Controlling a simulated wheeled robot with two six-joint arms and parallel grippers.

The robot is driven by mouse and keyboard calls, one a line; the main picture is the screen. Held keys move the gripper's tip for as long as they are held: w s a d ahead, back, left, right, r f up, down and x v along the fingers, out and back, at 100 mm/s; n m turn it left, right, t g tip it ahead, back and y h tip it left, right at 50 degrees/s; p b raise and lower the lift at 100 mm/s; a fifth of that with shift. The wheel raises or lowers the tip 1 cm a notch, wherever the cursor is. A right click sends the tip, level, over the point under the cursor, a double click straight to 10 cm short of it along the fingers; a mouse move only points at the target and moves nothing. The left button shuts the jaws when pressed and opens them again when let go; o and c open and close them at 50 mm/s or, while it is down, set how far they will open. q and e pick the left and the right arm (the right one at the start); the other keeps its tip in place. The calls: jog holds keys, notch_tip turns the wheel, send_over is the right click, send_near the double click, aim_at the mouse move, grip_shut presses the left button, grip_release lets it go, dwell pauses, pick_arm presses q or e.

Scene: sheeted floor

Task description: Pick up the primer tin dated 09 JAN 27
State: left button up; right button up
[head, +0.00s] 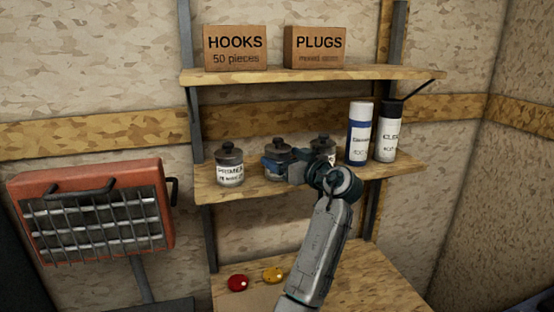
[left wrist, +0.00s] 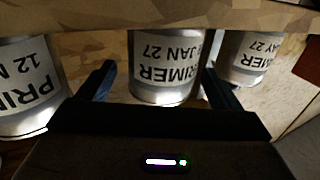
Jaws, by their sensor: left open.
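Three primer tins with dark lids stand in a row on the lower shelf: a left tin (head: 229,172), a middle tin (head: 278,152) and a right tin (head: 322,144) partly hidden by my arm. My left gripper (head: 277,166) is open at the middle tin. In the left wrist view, the tin labelled JAN 27 (left wrist: 165,70) sits between my open fingers (left wrist: 157,72), apart from both; its day is not clearly readable. A tin with 12 and a cut-off month (left wrist: 25,85) is at left, and one ending in AY 27 (left wrist: 248,58) at right.
A blue-and-white can (head: 359,135) and a dark-capped can (head: 388,135) stand right of the tins. HOOKS (head: 235,47) and PLUGS (head: 315,47) boxes sit on the upper shelf. A red heater (head: 95,215) is at left. Red (head: 238,283) and yellow (head: 273,275) items lie below.

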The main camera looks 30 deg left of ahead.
pick_arm(q)
jog(key=shift+a+r+p, duration=0.35)
jog(key=shift+r+p, duration=0.05)
jog(key=shift+r, duration=0.1)
jog(key=shift+w+a+p, duration=0.2)
jog(key=shift+a+p, duration=0.3)
jog(key=shift+a, duration=0.15)
jog(key=shift+w+a+f, duration=0.2)
jog(key=shift+a+f, duration=0.15)
jog(key=shift+a, duration=0.1)
jog(key=shift+d+r, duration=0.1)
jog(key=shift+d, duration=0.1)
jog(key=c, duration=1.3)
jog(key=shift+a, duration=0.15)
pick_arm(e)
notch_tip(320, 180, up, 3)
jog(key=shift+d+f, duration=0.1)
jog(key=shift+d, duration=0.05)
